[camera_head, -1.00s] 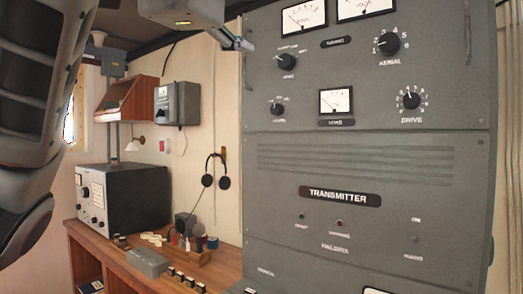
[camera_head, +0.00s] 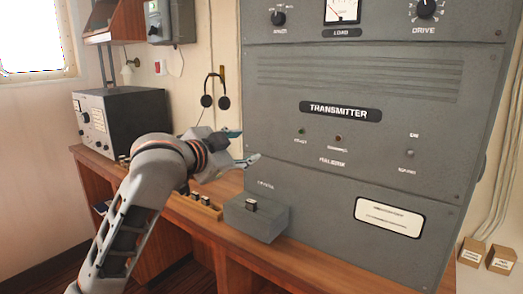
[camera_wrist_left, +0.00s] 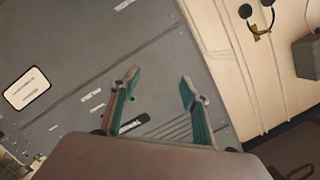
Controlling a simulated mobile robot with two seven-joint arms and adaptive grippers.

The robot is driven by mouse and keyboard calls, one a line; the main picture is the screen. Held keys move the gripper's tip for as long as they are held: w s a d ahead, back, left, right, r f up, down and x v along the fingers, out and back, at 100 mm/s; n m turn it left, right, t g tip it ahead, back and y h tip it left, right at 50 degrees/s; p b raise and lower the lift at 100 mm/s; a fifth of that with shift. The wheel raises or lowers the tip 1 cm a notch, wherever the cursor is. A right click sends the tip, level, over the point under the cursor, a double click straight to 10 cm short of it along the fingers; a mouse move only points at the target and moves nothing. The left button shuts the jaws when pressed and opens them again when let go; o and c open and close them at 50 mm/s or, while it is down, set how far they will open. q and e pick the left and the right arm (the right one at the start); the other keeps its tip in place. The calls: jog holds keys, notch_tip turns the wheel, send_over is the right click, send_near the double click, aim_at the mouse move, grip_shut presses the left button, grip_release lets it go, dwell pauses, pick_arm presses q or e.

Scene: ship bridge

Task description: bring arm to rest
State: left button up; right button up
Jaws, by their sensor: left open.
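My left arm comes in from the lower left in the head view. Its gripper (camera_head: 246,146) is in front of the left edge of the grey transmitter cabinet (camera_head: 350,120), above the wooden desk. In the left wrist view the gripper (camera_wrist_left: 158,88) shows two teal-padded fingers spread apart with nothing between them. The cabinet front (camera_wrist_left: 75,60) lies beyond the fingers there. I cannot tell how far the fingertips are from the panel. My right gripper is not in view.
A black and grey radio (camera_head: 125,125) stands at the left. Headphones (camera_head: 214,92) hang on the wall. Two small cardboard boxes (camera_head: 487,255) sit at the right.

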pick_arm(q)
jog(key=s+a+f+n+y, duration=0.1)
jog(key=s+a+f+n, duration=0.1)
jog(key=f, duration=0.9)
jog(key=s+a+f+n+g, duration=0.1)
jog(key=s+a+f+n, duration=0.15)
jog(key=f, duration=0.95)
jog(key=s+a+f+n+y, duration=0.1)
jog(key=s+a+f+n, duration=0.15)
jog(key=f, duration=0.85)
jog(key=s+a+f+n+g+y, duration=0.1)
jog(key=s+a+f, duration=0.3)
jog(key=s+f, duration=0.8)
jog(key=s+a+f+n+g+y, duration=0.1)
jog(key=s+a+f, duration=0.3)
jog(key=s+f, duration=0.8)
jog(key=s, duration=0.3)
jog(key=shift+a+n+y, duration=0.25)
jog(key=shift+n+y, duration=0.05)
jog(key=shift+n, duration=0.1)
